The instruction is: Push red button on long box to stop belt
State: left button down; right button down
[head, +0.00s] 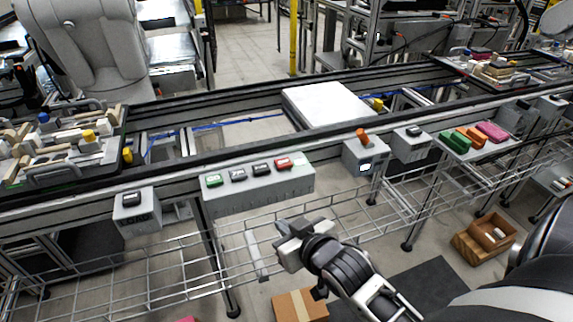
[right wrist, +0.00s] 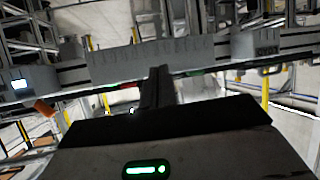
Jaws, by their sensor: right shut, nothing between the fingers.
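The long grey box (head: 258,190) is fixed to the near side of the conveyor. Its top carries a row of buttons, with the red button (head: 284,163) at the right end and a green button (head: 214,180) at the left end. My right gripper (head: 281,228) is shut and empty, below and in front of the box, apart from the red button. In the right wrist view the shut fingers (right wrist: 158,85) point toward the long box (right wrist: 150,63); I cannot make out the red button clearly there. My left gripper is out of view.
A small grey box (head: 137,212) hangs left of the long box. A box with a screen and orange knob (head: 363,156) is to its right. A white carton (head: 324,106) sits on the belt. A wire shelf (head: 130,262) runs below the conveyor.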

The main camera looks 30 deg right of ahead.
jog(key=w+d+r+m+t+h, duration=0.1)
jog(key=w+d+r+m+h, duration=0.2)
jog(key=d+r, duration=0.4)
notch_tip(320, 180, up, 4)
jog(key=shift+w+f+t+b, duration=0.1)
jog(key=shift+w+t+b, duration=0.25)
jog(key=shift+w+t, duration=0.1)
jog(key=shift+d, duration=0.1)
send_over(287, 173)
notch_tip(287, 173, down, 2)
jog(key=shift+s+f+p, duration=0.15)
jog(key=shift+p, duration=0.15)
notch_tip(287, 173, down, 3)
jog(key=shift+r, duration=0.15)
jog(key=shift+f, duration=0.8)
